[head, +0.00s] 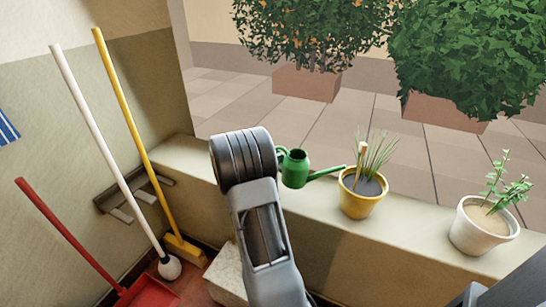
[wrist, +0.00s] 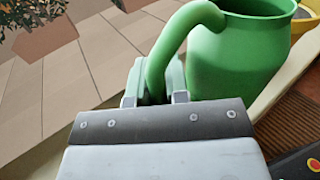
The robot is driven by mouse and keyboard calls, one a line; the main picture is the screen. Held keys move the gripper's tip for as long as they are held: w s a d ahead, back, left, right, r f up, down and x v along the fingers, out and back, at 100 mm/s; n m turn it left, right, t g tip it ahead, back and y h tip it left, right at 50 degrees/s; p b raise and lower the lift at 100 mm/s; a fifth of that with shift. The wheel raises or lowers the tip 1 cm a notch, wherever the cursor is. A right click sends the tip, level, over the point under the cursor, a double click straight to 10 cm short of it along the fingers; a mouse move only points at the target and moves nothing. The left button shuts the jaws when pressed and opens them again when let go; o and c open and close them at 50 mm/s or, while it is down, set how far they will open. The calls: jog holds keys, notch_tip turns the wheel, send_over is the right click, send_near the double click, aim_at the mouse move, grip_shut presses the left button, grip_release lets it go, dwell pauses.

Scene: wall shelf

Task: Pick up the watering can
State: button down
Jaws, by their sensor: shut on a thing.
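The green watering can (head: 294,169) is at the wall ledge in the head view, its spout pointing right toward the yellow pot. In the wrist view the can (wrist: 236,62) fills the upper right, with its curved handle coming down between the fingers. My gripper (wrist: 156,90) is shut on that handle. In the head view my arm hides the gripper and the handle. I cannot tell whether the can's base touches the ledge.
A yellow pot (head: 359,204) with a grassy plant stands just right of the can. A white pot (head: 480,227) is farther right on the ledge (head: 400,236). A yellow broom (head: 124,100), a white-handled brush (head: 95,125) and a red dustpan (head: 148,292) are at the left.

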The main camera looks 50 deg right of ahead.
aim_at(290, 160)
jog(key=shift+s+a+r+p, duration=0.3)
jog(key=shift+s+a+r, duration=0.3)
jog(key=shift+s, duration=0.6)
jog(key=shift+s+a+r+p, duration=0.25)
jog(key=shift+s+a+r, duration=0.25)
jog(key=shift+s, duration=0.65)
jog(key=shift+s+a+r+p, duration=0.3)
jog(key=shift+s+a+r, duration=0.3)
jog(key=shift+s, duration=0.6)
jog(key=shift+r, duration=0.1)
